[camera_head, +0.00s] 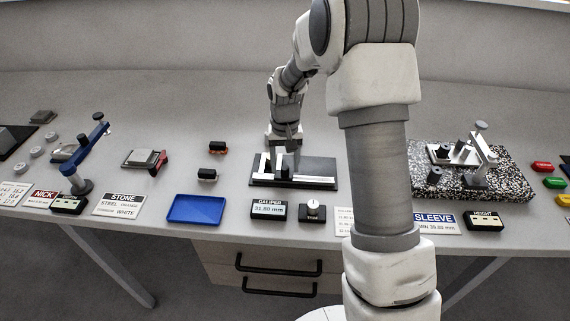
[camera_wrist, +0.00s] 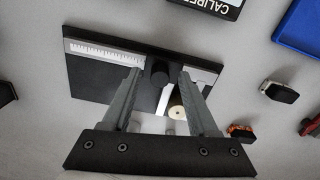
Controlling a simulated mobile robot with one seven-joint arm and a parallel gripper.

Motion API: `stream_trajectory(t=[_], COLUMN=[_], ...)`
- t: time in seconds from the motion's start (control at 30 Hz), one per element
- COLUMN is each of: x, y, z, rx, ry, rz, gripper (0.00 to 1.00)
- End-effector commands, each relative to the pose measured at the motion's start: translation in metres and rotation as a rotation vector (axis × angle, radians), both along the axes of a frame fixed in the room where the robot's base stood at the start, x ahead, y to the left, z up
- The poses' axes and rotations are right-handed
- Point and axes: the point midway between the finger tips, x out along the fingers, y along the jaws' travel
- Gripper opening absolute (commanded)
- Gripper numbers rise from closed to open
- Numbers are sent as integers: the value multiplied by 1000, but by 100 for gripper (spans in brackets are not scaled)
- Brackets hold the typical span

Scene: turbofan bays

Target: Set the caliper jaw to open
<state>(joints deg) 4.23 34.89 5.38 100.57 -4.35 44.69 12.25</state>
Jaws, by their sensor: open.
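The caliper (camera_head: 322,172) is a black plate with a pale scale bar and upright jaw parts, in the middle of the bench. In the wrist view the plate (camera_wrist: 88,82) carries a ticked scale (camera_wrist: 105,52) and a black knob (camera_wrist: 160,72). My gripper (camera_head: 291,150) is over the caliper. In the wrist view its open fingers (camera_wrist: 159,76) stand on either side of the knob, with gaps visible. A small cream round piece (camera_wrist: 177,112) shows between the fingers. The caliper display (camera_head: 269,209) seems to read 31.80 mm. My fingers hide part of the plate.
A blue tray (camera_head: 197,208) lies front left, with two small black-topped blocks (camera_head: 208,175) behind it. A small box with a round knob (camera_head: 312,211) stands right of the display. A speckled stone plate (camera_head: 512,187) with a gauge stand is at right. A blue stand (camera_head: 85,155) is left.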

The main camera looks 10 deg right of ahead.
Motion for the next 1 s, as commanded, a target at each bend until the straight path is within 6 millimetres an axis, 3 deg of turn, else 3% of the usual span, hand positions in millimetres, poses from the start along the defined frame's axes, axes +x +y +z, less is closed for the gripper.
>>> stream_trajectory(t=[0.2,0.53,1.0], x=[0,0,0], y=[0,0,0], z=[0,0,0], rx=[0,0,0], ry=[0,1,1], rz=[0,0,0], gripper=[58,0,0])
